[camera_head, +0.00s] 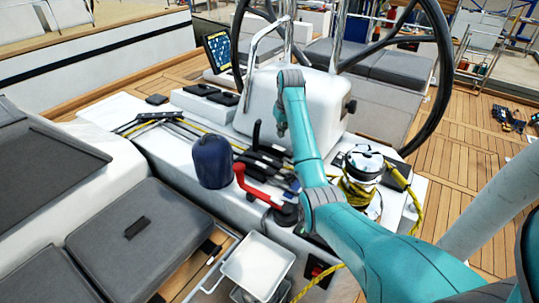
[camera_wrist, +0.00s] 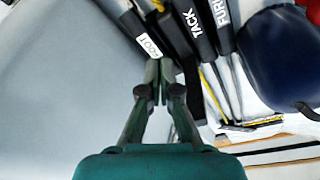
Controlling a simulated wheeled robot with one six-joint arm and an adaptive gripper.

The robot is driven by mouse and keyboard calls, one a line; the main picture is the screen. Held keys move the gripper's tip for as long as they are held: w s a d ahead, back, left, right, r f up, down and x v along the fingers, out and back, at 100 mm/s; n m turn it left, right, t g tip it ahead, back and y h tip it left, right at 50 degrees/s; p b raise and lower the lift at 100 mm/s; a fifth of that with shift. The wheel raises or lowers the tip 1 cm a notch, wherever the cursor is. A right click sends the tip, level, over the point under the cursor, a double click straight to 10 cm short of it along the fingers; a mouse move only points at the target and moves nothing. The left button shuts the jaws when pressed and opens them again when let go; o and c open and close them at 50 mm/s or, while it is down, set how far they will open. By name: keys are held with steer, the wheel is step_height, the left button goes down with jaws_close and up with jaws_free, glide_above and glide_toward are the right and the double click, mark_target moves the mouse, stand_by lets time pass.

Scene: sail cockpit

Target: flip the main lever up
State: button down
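A row of black clutch levers (camera_head: 262,160) sits on the white console in the head view. One black lever (camera_head: 256,134) stands up; the others lie low. I cannot read a "main" label, so I cannot tell which lever is the main one. My gripper (camera_wrist: 159,72) has its fingertips together, beside the black levers, with nothing visible between them. In the head view my gripper (camera_head: 281,131) hangs above the console, small and partly hidden.
A red handle (camera_head: 263,190) and a dark blue covered winch (camera_head: 212,162) stand left of my arm. A chrome winch (camera_head: 362,165) with yellow rope is to the right. The steering wheel (camera_head: 440,60) and white pedestal (camera_head: 262,104) rise behind.

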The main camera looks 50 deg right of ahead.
step_height(320, 180, up, 6)
steer(key=shift+f, duration=0.1)
stand_by(0.5)
stand_by(0.4)
